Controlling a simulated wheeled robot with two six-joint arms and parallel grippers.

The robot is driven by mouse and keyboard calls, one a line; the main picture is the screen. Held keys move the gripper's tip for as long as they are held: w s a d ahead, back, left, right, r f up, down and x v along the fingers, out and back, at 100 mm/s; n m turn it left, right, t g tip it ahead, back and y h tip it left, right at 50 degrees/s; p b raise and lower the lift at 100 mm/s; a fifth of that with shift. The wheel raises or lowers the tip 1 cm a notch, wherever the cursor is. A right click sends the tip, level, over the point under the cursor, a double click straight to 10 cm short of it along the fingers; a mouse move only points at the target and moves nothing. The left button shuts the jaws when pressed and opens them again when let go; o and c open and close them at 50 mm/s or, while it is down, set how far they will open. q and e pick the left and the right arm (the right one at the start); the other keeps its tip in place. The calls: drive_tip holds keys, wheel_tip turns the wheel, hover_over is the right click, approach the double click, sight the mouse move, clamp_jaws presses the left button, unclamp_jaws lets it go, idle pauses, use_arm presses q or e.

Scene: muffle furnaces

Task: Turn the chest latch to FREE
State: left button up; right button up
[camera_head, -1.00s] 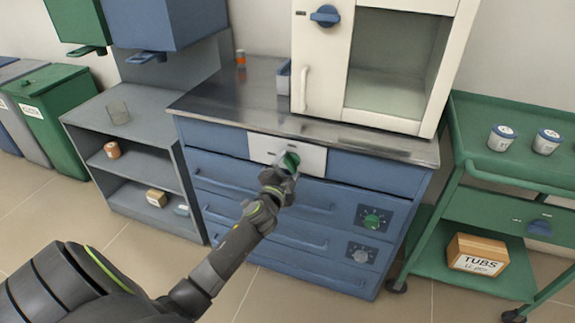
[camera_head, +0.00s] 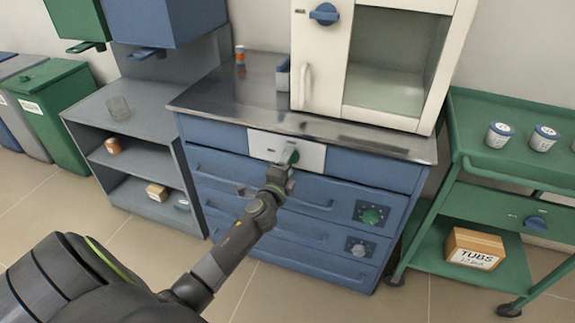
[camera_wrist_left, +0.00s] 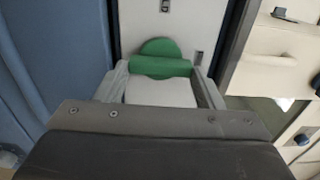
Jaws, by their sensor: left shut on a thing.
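The chest latch is a green knob (camera_head: 291,156) on a white plate (camera_head: 262,145) at the top front of the blue drawer chest. My left gripper (camera_head: 285,165) reaches it from the front and is shut on it. In the left wrist view the latch's green bar (camera_wrist_left: 160,67) lies across between the two fingers (camera_wrist_left: 162,85), with its round green base behind. A small dark mark shows on the plate on either side of the latch; any lettering is too small to read. My right gripper is not in view.
The blue chest (camera_head: 225,177) has several drawers with bar handles, and green and grey dials (camera_head: 371,216) at right. A white furnace (camera_head: 322,70) stands on its metal top. A grey shelf (camera_head: 90,122) is at left and a green cart (camera_head: 483,168) at right.

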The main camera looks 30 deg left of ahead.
use_arm(q)
drive_tip(key=shift+f, duration=0.1)
drive_tip(key=o, duration=1)
drive_tip(key=shift+s, duration=0.1)
drive_tip(key=shift+s+d, duration=0.1)
drive_tip(key=shift+s, duration=0.15)
drive_tip(key=v, duration=1.6)
drive_tip(key=shift+s, duration=0.35)
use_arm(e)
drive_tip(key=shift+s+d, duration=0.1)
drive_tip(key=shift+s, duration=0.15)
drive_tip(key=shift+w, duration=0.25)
